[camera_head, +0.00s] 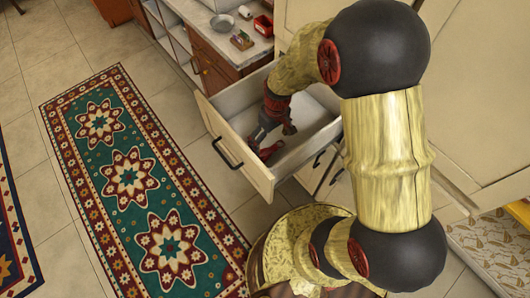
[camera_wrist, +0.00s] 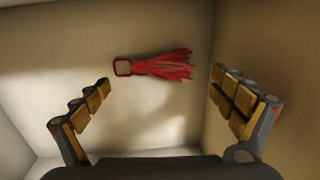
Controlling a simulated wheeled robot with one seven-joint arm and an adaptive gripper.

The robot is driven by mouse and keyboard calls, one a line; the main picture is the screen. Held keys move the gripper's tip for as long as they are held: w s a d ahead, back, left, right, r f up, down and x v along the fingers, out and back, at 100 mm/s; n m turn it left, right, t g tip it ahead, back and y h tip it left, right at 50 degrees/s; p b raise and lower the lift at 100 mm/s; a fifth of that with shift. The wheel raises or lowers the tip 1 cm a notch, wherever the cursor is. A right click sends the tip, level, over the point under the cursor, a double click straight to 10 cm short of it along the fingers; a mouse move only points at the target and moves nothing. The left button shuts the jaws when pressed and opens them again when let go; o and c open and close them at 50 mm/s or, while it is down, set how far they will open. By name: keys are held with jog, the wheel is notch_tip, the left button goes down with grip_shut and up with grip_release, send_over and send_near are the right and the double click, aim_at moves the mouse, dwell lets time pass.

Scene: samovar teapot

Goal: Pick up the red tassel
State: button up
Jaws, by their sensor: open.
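The red tassel (camera_wrist: 165,66) lies flat on the floor of the pale open drawer (camera_head: 315,108). In the wrist view its square loop is at the left and its strands fan out to the right. In the head view a bit of red (camera_head: 270,149) shows low in the drawer, by my fingers. My gripper (camera_wrist: 160,97) is open and empty, and reaches down into the drawer. In the wrist view the tassel appears between and just beyond the two fingertips. My gripper also shows in the head view (camera_head: 264,140), where my arm partly hides the drawer.
The drawer's walls stand close around my gripper, and its front panel with a dark handle (camera_head: 228,152) faces the lower left. A counter (camera_head: 205,12) with a bowl and small red items is behind. A patterned rug (camera_head: 130,175) lies on the tiled floor at the left.

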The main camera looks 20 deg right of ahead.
aim_at(268, 151)
jog(key=f, duration=0.1)
jog(key=f+b, duration=0.1)
jog(key=f, duration=0.1)
jog(key=f+b, duration=0.1)
jog(key=f, duration=0.1)
jog(key=shift+a+f, duration=0.15)
jog(key=shift+a, duration=0.25)
jog(key=c, duration=0.3)
jog(key=c, duration=0.8)
